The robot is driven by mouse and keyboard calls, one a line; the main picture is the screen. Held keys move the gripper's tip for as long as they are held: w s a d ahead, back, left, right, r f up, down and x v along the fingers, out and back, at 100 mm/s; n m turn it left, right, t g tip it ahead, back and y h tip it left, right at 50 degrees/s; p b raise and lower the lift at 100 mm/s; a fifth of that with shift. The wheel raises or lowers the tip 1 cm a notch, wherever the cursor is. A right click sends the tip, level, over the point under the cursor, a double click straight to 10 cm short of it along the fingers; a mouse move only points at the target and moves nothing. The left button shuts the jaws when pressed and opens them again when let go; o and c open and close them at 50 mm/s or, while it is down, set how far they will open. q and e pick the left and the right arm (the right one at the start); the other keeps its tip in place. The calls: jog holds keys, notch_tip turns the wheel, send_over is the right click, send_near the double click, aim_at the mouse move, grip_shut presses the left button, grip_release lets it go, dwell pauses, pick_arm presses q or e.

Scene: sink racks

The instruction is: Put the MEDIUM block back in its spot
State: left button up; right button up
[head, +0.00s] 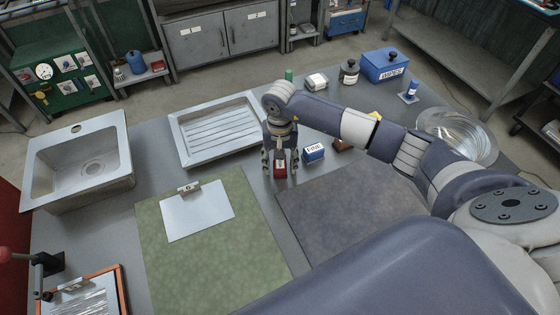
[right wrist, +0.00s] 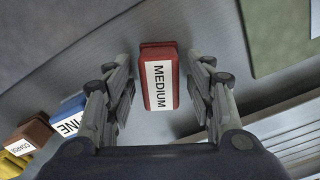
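The red MEDIUM block (right wrist: 160,78), with a white label, lies on the grey bench top. It also shows in the head view (head: 280,170), under my right gripper (head: 280,163). My right gripper points down with its fingers spread on either side of the block. In the right wrist view, gaps show between the block and both fingers. A blue FINE block (head: 314,152) sits just right of it, with a brown COARSE block (right wrist: 30,136) and a yellow block (right wrist: 12,165) beyond, in a row. My left gripper is not in view.
A ribbed metal tray (head: 180,145) stands left of the gripper. A green mat (head: 165,265) with a clipboard (head: 197,212) and a dark grey mat (head: 335,215) lie nearer. A sink (head: 40,150) is far left; a glass bowl (head: 480,135) is right.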

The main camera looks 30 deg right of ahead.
aim_at(279, 161)
jog(key=shift+r, duration=0.55)
notch_tip(279, 161, up, 11)
jog(key=b, duration=0.3)
jog(key=shift+a+r, duration=0.1)
